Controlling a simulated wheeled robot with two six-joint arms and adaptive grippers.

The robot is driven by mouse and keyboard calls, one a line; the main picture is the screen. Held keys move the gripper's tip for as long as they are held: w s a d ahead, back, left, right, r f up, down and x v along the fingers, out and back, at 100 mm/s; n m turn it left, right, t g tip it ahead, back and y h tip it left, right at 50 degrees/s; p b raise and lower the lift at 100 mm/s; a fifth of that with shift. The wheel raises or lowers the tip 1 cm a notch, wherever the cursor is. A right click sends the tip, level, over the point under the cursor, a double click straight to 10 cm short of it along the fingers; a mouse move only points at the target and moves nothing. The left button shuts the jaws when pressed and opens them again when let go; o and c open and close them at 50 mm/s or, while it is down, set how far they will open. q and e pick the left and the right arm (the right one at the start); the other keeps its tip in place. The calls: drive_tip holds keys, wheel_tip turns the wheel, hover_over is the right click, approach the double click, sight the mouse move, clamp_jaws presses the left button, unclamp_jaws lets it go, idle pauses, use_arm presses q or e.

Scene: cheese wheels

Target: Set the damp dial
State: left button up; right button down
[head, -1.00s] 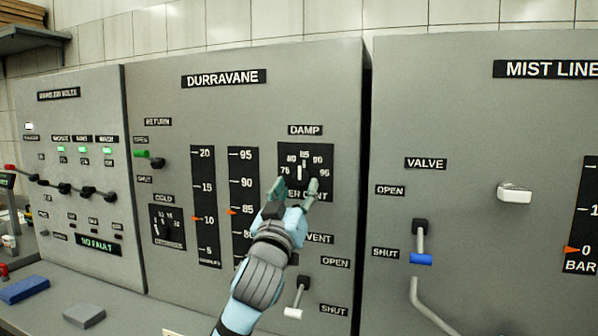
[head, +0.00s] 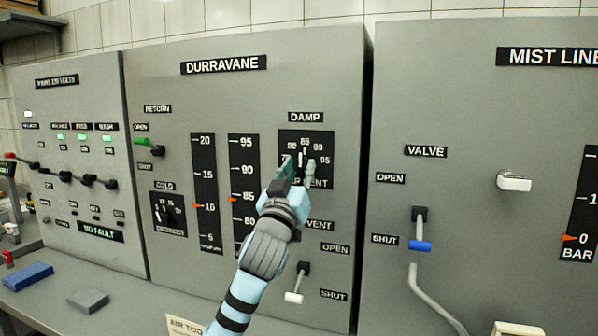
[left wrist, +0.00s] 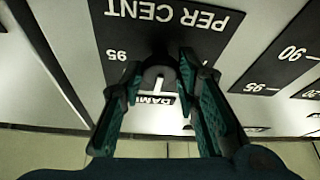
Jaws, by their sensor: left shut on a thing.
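The damp dial is a black square plate (head: 320,138) under the DAMP label, with white numbers around its top, 85 at the top middle. Its round dark knob shows best in the left wrist view (left wrist: 158,74), where a white line marks it. My left gripper (head: 299,168) reaches up from below, and its fingers hide most of the knob in the head view. In the left wrist view the green-padded fingers (left wrist: 159,85) stand on both sides of the knob, shut on it. My right gripper is not in view.
Below the dial is the VENT lever (head: 299,283) with a white handle. A blue-handled VALVE lever (head: 420,230) is on the right panel. Two vertical gauges with orange pointers stand left of the dial. A blue block (head: 27,277) and a grey block (head: 88,301) lie on the ledge.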

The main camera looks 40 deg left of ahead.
use_arm(q)
drive_tip(key=m+h+p, duration=0.1)
drive_tip(key=m, duration=0.2)
drive_tip(key=m+t+h+p, duration=0.1)
drive_tip(key=m+h+p, duration=0.1)
drive_tip(key=m, duration=0.1)
drive_tip(key=shift+a+r+m, duration=0.2)
drive_tip(key=shift+m, duration=0.1)
drive_tip(key=m+h+p, duration=0.2)
drive_tip(key=m+p, duration=0.2)
drive_tip(key=m+h+p, duration=0.2)
drive_tip(key=m+p, duration=0.2)
drive_tip(key=m+g+h+p, duration=0.1)
drive_tip(key=m+p, duration=0.2)
drive_tip(key=p, duration=0.1)
drive_tip(key=shift+s+a+r+m+h, duration=0.2)
drive_tip(key=shift+a+r+m+h, duration=0.1)
drive_tip(key=shift+m+h, duration=0.1)
drive_tip(key=shift+m+g+p, duration=0.3)
drive_tip(key=shift+m+p, duration=0.4)
drive_tip(key=shift+p, duration=0.1)
drive_tip(key=shift+f+m+h+p, duration=0.1)
drive_tip(key=shift+m+h+p, duration=0.25)
drive_tip(key=shift+m, duration=0.45)
drive_tip(key=shift+g, duration=0.3)
drive_tip(key=o, duration=1.1)
drive_tip(key=shift+o, duration=0.3)
drive_tip(key=shift+d, duration=0.1)
